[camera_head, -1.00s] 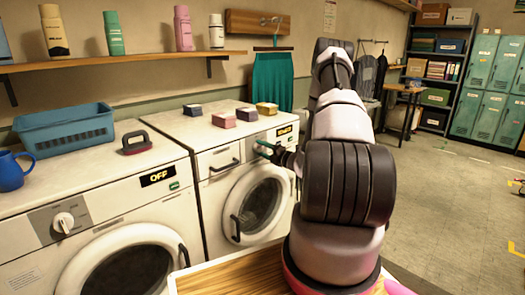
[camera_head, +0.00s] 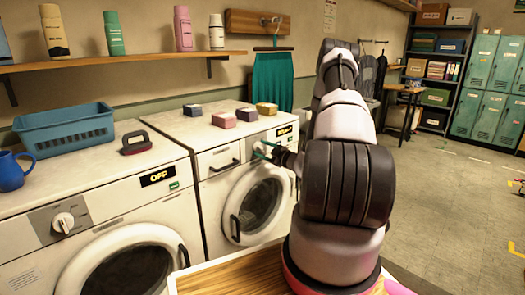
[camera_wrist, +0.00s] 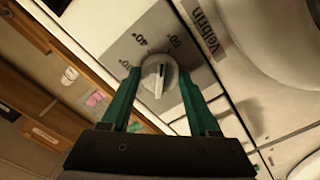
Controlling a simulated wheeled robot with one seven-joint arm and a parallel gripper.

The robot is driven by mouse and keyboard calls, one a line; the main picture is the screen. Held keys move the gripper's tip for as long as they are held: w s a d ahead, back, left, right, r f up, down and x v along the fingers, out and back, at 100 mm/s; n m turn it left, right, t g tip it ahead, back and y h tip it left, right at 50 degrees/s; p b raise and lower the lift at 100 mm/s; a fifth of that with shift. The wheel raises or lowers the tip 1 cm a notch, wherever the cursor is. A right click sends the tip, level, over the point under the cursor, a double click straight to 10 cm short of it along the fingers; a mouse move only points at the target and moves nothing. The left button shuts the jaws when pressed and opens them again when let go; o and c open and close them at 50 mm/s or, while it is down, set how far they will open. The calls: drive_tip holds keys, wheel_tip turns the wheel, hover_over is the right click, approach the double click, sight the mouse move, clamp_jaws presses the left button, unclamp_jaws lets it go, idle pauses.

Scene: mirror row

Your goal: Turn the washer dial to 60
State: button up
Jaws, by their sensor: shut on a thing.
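The washer dial (camera_wrist: 158,75) is a round white knob with a raised grip on a grey panel (camera_wrist: 150,30), on the front of the right washer (camera_head: 218,165). Marks for 40° and 60° show on the panel above the knob, with another mark at its left. I cannot tell which mark the knob points to. My gripper (camera_wrist: 159,77) has its green fingers on both sides of the dial, shut on it. In the head view my gripper (camera_head: 264,150) is at the right washer's panel, and it partly hides the dial.
The left washer (camera_head: 110,200) has its own dial (camera_head: 63,222) and a display reading OFF. Small boxes (camera_head: 247,114) sit on the right washer.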

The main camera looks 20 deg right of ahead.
drive_tip(key=shift+m, duration=1.5)
drive_tip(key=shift+f, duration=0.1)
drive_tip(key=o, duration=1.4)
drive_tip(key=shift+s, duration=0.1)
drive_tip(key=v, duration=1)
drive_tip(key=shift+s+d, duration=0.2)
drive_tip(key=shift+s, duration=0.15)
